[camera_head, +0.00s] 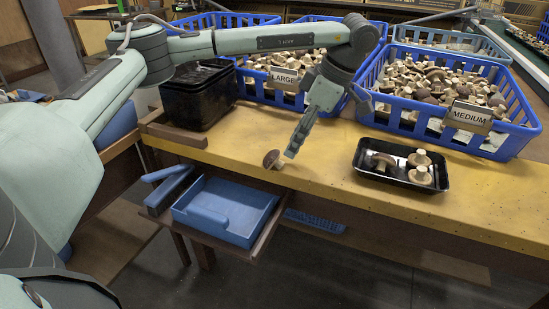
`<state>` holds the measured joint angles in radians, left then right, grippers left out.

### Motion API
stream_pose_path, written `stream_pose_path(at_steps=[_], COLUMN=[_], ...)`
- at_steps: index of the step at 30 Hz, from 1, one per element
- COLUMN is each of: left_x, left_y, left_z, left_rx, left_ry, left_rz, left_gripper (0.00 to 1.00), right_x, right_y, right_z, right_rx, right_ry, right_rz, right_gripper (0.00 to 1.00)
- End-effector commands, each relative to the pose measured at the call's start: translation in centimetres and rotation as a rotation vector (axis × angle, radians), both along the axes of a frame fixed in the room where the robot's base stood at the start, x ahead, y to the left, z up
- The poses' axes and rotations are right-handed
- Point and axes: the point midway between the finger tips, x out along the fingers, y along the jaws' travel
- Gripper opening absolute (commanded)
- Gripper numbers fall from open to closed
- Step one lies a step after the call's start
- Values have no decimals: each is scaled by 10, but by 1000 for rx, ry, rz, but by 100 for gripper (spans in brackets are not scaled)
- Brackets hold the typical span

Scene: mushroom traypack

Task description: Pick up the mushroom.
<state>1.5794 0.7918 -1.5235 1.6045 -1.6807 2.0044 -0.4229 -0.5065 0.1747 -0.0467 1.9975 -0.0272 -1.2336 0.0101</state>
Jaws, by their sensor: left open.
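A brown-capped mushroom (272,160) lies on the yellow table (340,190) near its front edge. My left gripper (292,152) points down from above, its fingertips just right of the mushroom and close to it. The fingers are open. I cannot tell whether a fingertip touches the mushroom. A black tray (440,184) to the right holds a few mushrooms (419,166). My right gripper is not in view.
Blue crates full of mushrooms stand behind, one labelled LARGE (283,78) and one labelled MEDIUM (468,117). A stack of black trays (199,98) stands at the left. A blue bin (228,208) sits below the table's front edge. The table between mushroom and black tray is clear.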

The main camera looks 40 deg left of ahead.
Motion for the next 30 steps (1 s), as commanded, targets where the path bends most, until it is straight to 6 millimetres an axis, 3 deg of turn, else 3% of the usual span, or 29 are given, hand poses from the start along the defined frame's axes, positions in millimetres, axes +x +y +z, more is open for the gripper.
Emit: stream_pose_path(at_steps=[5,12,20,30], left_x=[-9,-17,-17,-17], left_y=[7,16,17,17], left_z=[-14,-43,-46,-45], left_rx=[0,-1,-2,-2], left_ry=[1,1,-2,-2], left_rz=[-1,0,0,0], left_gripper=[42,42,42,4], right_x=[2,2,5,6], right_y=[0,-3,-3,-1], right_z=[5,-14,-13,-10], right_rx=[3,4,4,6], right_ry=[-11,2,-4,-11], right_rz=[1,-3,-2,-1], right_gripper=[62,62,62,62])
